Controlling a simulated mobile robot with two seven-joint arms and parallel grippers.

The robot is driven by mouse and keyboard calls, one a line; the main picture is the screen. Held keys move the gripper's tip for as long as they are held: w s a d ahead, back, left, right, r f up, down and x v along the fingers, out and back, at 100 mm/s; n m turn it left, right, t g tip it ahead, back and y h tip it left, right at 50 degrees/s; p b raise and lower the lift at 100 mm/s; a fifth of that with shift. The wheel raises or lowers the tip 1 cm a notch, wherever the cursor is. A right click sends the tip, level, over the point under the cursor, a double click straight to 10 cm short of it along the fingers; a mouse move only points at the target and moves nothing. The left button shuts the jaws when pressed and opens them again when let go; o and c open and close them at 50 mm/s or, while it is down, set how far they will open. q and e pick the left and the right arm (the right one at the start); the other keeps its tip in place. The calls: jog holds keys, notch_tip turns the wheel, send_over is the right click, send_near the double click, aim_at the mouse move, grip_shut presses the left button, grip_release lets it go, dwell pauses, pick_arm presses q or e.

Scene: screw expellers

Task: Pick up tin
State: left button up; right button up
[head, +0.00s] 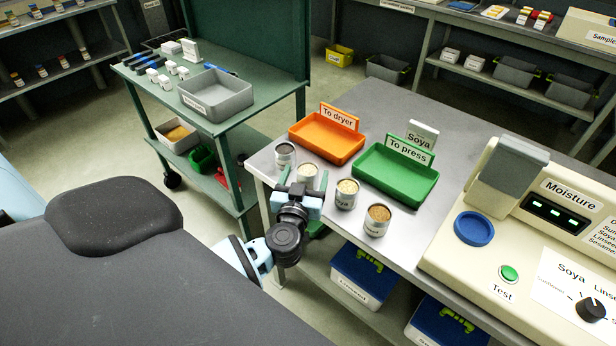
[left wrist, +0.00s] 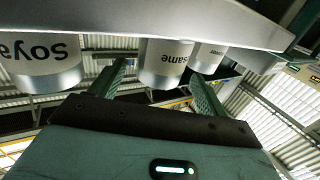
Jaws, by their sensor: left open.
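Several silver tins stand in a row along the left edge of the grey table. The second tin from the far end (head: 307,172) is pale inside; in the left wrist view it reads "sesame" (left wrist: 165,62), upside down. My left gripper (head: 302,182) is open at the table edge, its fingers pointing at this tin. In the left wrist view the sesame tin shows between the two open fingers (left wrist: 160,82); I cannot tell whether they touch it. The Soya tin (head: 347,194) stands nearer, then a brown-filled tin (head: 377,220). The far tin (head: 284,153) is beyond. My right gripper is not in view.
An orange "To dryer" tray (head: 325,142) and a green "To press" tray (head: 396,178) lie behind the tins. A moisture meter (head: 520,220) fills the table's right. Blue-lidded boxes (head: 362,275) sit below. A green cart (head: 215,125) stands left.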

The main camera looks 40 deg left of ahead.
aim_at(309, 165)
pick_arm(q)
jog(key=x, duration=0.4)
jog(key=shift+d+f+b, duration=0.1)
jog(key=shift+f+b, duration=0.05)
jog(key=shift+b, duration=0.15)
jog(key=shift+c, duration=1.4)
jog(key=c, duration=0.8)
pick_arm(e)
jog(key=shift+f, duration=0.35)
pick_arm(q)
jog(key=shift+r, duration=0.2)
